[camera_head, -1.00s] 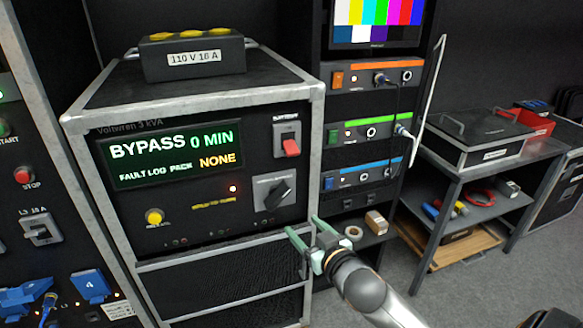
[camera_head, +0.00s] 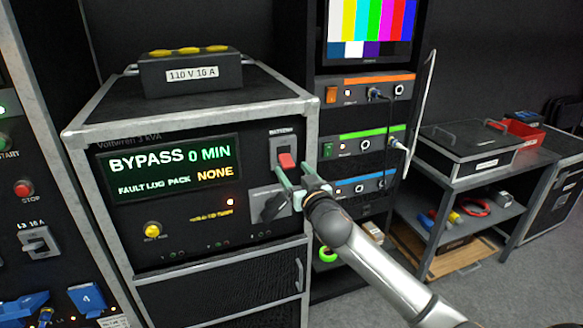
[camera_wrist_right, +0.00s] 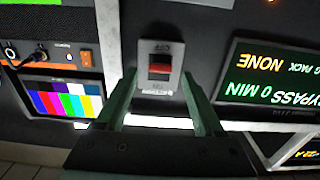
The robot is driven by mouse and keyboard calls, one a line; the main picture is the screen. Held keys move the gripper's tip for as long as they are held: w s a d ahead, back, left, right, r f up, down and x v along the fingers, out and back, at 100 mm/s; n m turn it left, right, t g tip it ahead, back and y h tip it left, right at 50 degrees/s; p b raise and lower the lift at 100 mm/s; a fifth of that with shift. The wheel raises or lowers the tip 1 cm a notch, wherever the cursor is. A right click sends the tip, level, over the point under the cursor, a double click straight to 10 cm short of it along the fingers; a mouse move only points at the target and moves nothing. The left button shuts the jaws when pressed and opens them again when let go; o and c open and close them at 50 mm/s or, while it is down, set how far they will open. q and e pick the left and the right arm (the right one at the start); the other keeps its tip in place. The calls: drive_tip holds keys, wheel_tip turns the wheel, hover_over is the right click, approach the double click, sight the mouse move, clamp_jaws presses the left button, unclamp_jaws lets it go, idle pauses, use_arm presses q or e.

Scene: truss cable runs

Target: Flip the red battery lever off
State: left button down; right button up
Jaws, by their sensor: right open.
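The red battery lever (camera_head: 287,160) sits on a grey switch plate (camera_head: 283,142) on the upper right of the Voltwren unit's front panel. The lever and plate also show in the wrist view, with the red lever (camera_wrist_right: 160,70) between the fingertips in the picture. My right gripper (camera_head: 290,173) is open and empty, just in front of and slightly below the lever. Its two green fingers (camera_wrist_right: 159,76) flank the plate in the wrist view; I cannot tell whether they touch it. The fingers partly cover the panel below the lever. My left gripper is not in view.
A black rotary switch (camera_head: 273,206) sits right below the lever, close to my fingers. The display (camera_head: 170,170) reads BYPASS 0 MIN, pack NONE. A rack of modules (camera_head: 365,134) and a colour-bar monitor (camera_head: 368,30) stand to the right. A black case (camera_head: 470,150) lies on a table.

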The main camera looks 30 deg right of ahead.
drive_tip(key=shift+x, duration=0.85)
drive_tip(key=shift+c, duration=0.3)
clamp_jaws()
